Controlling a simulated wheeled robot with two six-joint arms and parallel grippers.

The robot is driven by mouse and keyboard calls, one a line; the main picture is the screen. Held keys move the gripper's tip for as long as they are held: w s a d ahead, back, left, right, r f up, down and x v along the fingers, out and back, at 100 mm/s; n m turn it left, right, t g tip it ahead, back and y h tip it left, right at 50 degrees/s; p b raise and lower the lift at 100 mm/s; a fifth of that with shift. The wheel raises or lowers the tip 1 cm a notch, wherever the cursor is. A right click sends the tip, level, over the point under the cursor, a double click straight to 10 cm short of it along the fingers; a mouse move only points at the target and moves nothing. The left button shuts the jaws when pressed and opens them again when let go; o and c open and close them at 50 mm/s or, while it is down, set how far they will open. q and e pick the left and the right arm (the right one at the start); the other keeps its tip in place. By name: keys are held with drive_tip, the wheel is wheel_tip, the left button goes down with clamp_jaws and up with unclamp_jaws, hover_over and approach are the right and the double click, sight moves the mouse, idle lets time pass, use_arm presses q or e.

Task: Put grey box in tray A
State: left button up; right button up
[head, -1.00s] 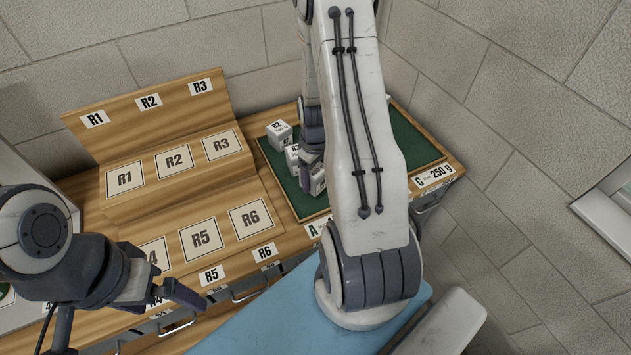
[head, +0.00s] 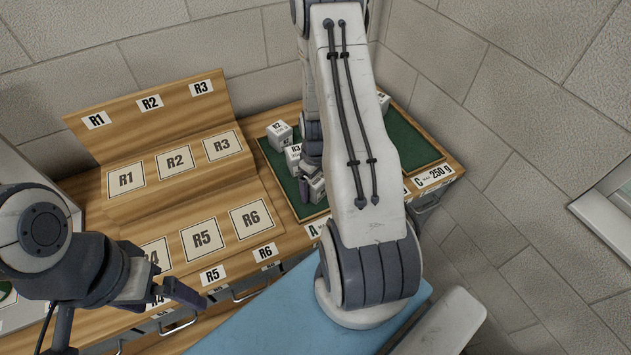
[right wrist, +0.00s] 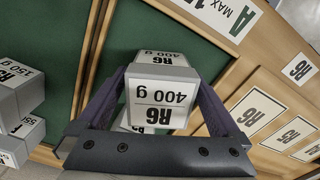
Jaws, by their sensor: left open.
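The pale grey-white box marked R6 400 g (right wrist: 160,98) sits between the two fingers of my right gripper (right wrist: 161,78), which look closed against its sides. In the head view the box (head: 318,190) shows just beside my right gripper (head: 305,182), low over the front left of the green surface. The tray A label (head: 312,231) is on the wooden front edge close to it; it also shows in the right wrist view (right wrist: 240,22). My left gripper (head: 135,322) is open and empty at the lower left. My right arm hides much of the trays.
Similar pale boxes marked R2 (head: 279,133) and R3 (head: 293,156) stand behind the held box. Another box (head: 383,100) shows beyond my arm. The tray C label (head: 432,180) is at right. The R1 to R6 wooden stand (head: 165,135) is empty.

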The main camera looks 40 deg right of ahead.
sight(315, 178)
wheel_tip(315, 178, up, 12)
drive_tip(key=shift+r+b, duration=0.2)
drive_tip(key=shift+b, duration=0.9)
wheel_tip(315, 178, down, 12)
drive_tip(key=shift+r+p, duration=0.1)
drive_tip(key=shift+p, duration=1.1)
drive_tip(key=shift+r+b, duration=0.55)
drive_tip(key=shift+r, duration=1)
drive_tip(key=shift+f, duration=0.1)
